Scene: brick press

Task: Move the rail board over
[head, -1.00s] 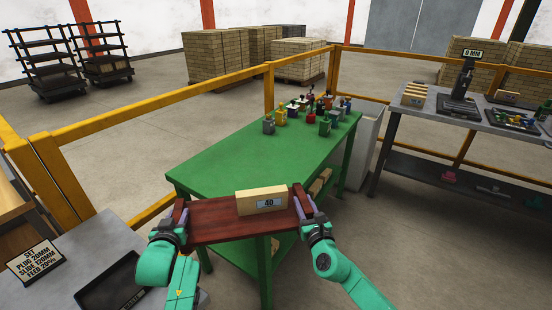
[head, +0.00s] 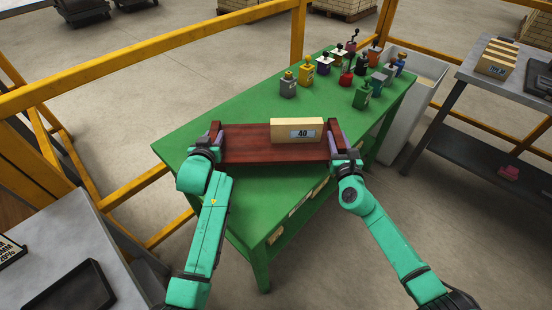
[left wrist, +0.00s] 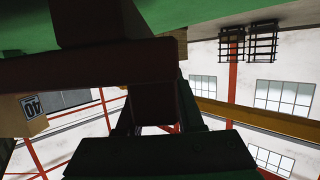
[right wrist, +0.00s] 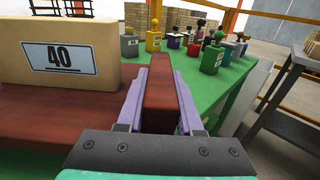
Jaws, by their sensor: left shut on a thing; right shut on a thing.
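The dark red rail board (head: 250,143) is level over the green table (head: 215,225) in the head view. A pale brick with a "40" label (head: 297,130) stands on its right half, and also shows large in the right wrist view (right wrist: 60,50). My left gripper (head: 212,138) is shut on the board's left end rail. My right gripper (head: 337,140) is shut on its right end rail (right wrist: 160,85), which sits between the fingers in the right wrist view. Whether the board touches the table top cannot be told.
Several small coloured bottle-like pieces (head: 345,65) stand at the table's far end. A pale bin (head: 410,100) is beyond the right edge. Yellow railings (head: 150,78) run behind. A grey bench (head: 480,120) is at right, another grey table (head: 70,265) at front left.

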